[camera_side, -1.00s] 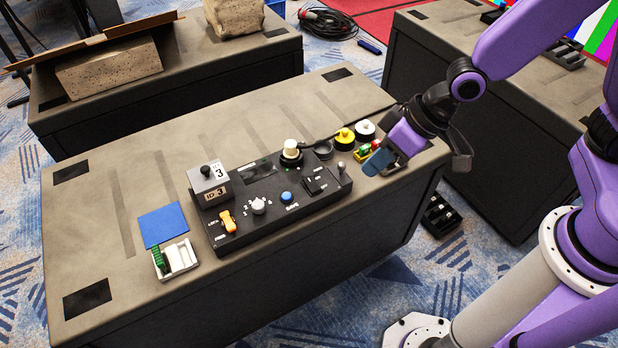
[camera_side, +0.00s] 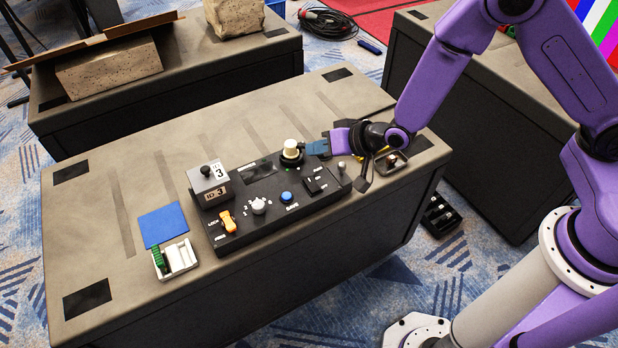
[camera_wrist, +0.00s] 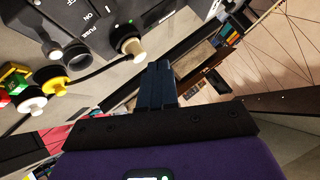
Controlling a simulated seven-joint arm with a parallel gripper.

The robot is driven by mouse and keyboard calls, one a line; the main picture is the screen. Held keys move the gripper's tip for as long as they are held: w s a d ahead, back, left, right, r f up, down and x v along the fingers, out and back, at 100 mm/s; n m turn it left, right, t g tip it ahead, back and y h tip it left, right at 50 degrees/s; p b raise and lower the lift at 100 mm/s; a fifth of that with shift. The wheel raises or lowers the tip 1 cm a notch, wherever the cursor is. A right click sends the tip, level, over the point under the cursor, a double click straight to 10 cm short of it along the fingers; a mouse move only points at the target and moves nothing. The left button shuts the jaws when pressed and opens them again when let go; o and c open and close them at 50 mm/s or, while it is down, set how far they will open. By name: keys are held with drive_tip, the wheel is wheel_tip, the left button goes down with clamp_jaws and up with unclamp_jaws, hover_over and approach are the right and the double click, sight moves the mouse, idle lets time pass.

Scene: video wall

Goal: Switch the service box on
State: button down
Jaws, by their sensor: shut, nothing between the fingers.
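The service box (camera_side: 262,213) is a low black panel on the table. It carries a black rocker switch (camera_side: 314,184) marked ON and OFF, a blue button (camera_side: 286,196), a numbered white dial (camera_side: 258,206), an orange switch (camera_side: 228,221), a silver lever (camera_side: 342,167) and a cream knob (camera_side: 291,147). My gripper (camera_side: 320,147) is shut and empty, its blue fingertips just right of the cream knob; whether they touch it is unclear. In the wrist view the fingers (camera_wrist: 160,84) are together below the cream knob (camera_wrist: 132,47). The rocker's position is hard to read.
A grey box (camera_side: 208,184) numbered 3 stands at the panel's left. A blue square (camera_side: 163,225) and a white tray (camera_side: 176,259) lie further left. Yellow (camera_wrist: 50,77) and white (camera_wrist: 30,103) knobs sit beside the panel. The table's left half is mostly clear.

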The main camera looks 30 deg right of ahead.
sight(314, 181)
drive_tip(key=shift+f, duration=0.1)
drive_tip(key=shift+w+f, duration=0.2)
drive_tip(key=shift+f, duration=1.2)
drive_tip(key=shift+w+f, duration=0.25)
drive_tip(key=shift+f, duration=1.2)
drive_tip(key=shift+w+f, duration=0.2)
drive_tip(key=shift+f, duration=1.2)
drive_tip(key=shift+f, duration=0.15)
drive_tip(key=shift+w+f, duration=0.1)
drive_tip(key=shift+f, duration=0.15)
drive_tip(key=shift+f, duration=0.35)
drive_tip(key=shift+r, duration=0.15)
drive_tip(key=shift+r, duration=0.65)
drive_tip(key=shift+s+r, duration=0.25)
drive_tip(key=shift+r, duration=1)
drive_tip(key=shift+s+r, duration=0.2)
drive_tip(key=shift+r, duration=1.05)
